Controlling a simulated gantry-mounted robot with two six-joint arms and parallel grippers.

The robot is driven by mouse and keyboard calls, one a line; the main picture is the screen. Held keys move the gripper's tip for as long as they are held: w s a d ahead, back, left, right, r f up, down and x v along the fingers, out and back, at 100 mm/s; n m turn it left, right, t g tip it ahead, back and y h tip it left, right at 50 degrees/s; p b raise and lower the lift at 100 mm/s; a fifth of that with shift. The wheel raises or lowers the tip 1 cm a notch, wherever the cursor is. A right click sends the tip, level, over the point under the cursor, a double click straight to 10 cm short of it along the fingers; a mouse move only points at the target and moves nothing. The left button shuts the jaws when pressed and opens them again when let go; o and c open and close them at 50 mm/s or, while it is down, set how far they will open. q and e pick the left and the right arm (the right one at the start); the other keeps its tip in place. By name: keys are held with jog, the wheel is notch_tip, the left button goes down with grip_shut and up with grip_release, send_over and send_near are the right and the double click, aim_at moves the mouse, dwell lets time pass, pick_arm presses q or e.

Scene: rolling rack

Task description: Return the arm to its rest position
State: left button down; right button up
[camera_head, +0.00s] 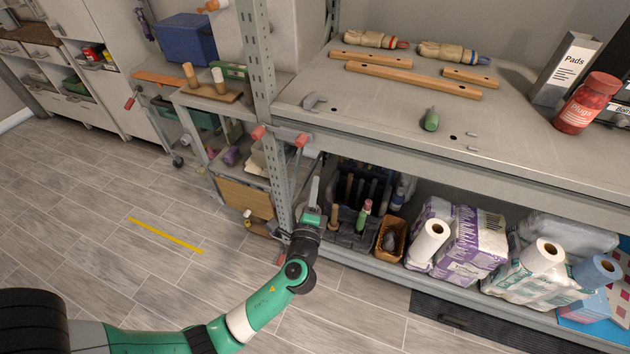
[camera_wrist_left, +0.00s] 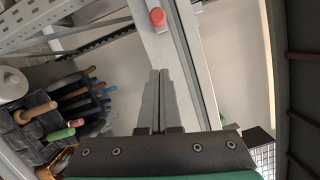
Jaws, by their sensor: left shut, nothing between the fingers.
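My left arm, green with dark joints, reaches in from the bottom left in the head view. Its left gripper (camera_head: 314,190) points up, in front of the rack's lower shelf and beside the upright post. In the left wrist view the two fingers of the left gripper (camera_wrist_left: 159,72) lie together, shut and empty. A grey rack post (camera_wrist_left: 190,60) with a red knob (camera_wrist_left: 158,17) is close to the fingertips. My right gripper is not in view.
The upper shelf (camera_head: 400,110) holds wooden bars, rolled cloths and a red jar (camera_head: 588,102). The lower shelf has a dark tool caddy (camera_head: 347,222), a wicker basket (camera_head: 391,240) and paper rolls (camera_head: 428,241). Grey floor (camera_head: 110,245) is open at the left, with a yellow strip (camera_head: 166,235).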

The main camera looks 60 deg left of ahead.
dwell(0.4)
pick_arm(q)
jog(key=w+d+r+n+t, duration=0.2)
jog(key=d+r+n, duration=0.1)
jog(key=r, duration=0.7)
jog(key=w+d+r+n+t, duration=0.2)
jog(key=w+r, duration=0.1)
jog(key=r, duration=0.6)
jog(key=w+d+r+n+t, duration=0.1)
jog(key=w+d+r+n, duration=0.15)
jog(key=r, duration=0.75)
jog(key=s+d+r+n+t+h, duration=0.1)
jog(key=s+d+r+t+h, duration=0.5)
jog(key=d+r+h, duration=0.3)
jog(key=s+d+r+n+t+h, duration=0.1)
jog(key=s+d+r+t+h, duration=0.5)
jog(key=r, duration=0.5)
notch_tip(320, 180, up, 28)
jog(key=w+d+g+h+p, duration=0.1)
jog(key=h+p, duration=0.1)
jog(key=p, duration=2.6)
jog(key=shift+w+d, duration=0.2)
jog(key=shift+d, duration=0.1)
